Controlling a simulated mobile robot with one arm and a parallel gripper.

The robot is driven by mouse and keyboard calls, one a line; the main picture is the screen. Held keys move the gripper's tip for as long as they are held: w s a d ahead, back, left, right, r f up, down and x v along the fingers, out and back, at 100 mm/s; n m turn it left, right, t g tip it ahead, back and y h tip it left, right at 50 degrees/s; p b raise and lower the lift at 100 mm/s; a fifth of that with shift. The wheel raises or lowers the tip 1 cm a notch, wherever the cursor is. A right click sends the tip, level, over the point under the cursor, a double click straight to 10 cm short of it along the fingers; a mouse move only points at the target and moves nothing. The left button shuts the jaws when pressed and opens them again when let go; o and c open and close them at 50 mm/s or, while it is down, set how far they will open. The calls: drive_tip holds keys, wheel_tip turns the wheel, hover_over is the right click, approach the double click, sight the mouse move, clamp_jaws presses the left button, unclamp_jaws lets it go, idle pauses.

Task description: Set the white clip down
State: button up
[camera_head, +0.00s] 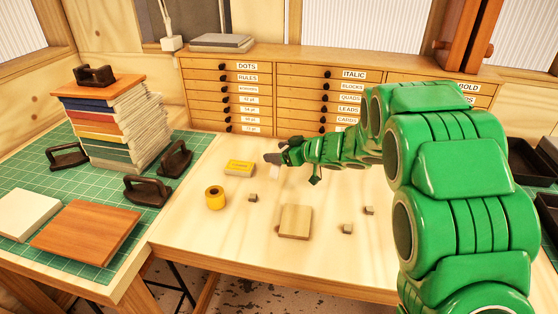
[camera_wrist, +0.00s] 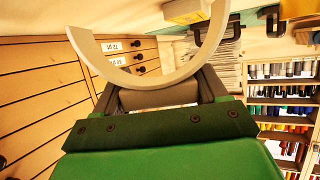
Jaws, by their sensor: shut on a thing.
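The white clip (camera_wrist: 150,83) is a pale, open C-shaped band. It shows large in the wrist view, between the fingers of my gripper (camera_wrist: 160,95). My gripper (camera_head: 273,158) is shut on the clip. In the head view the gripper is over the back part of the pale table (camera_head: 250,235), just right of a yellow box (camera_head: 240,168). Only a small pale piece of the clip (camera_head: 274,172) shows below the fingers there. I cannot tell the exact gap between clip and tabletop.
A yellow roll (camera_head: 215,198), a flat wooden block (camera_head: 296,222) and several small cubes lie on the table. A stack of books (camera_head: 115,125) with black clamps stands left on a green mat (camera_head: 38,150). A drawer cabinet (camera_head: 300,90) stands behind.

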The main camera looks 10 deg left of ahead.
drive_tip(key=shift+w+f, duration=0.1)
drive_tip(key=shift+f, duration=1.6)
drive_tip(key=shift+f, duration=0.1)
drive_tip(key=o, duration=1)
drive_tip(key=shift+o, duration=0.2)
drive_tip(key=shift+d+r, duration=0.15)
drive_tip(key=shift+r, duration=0.05)
drive_tip(key=v, duration=1.1)
drive_tip(key=shift+d+r, duration=0.2)
drive_tip(key=shift+d, duration=0.05)
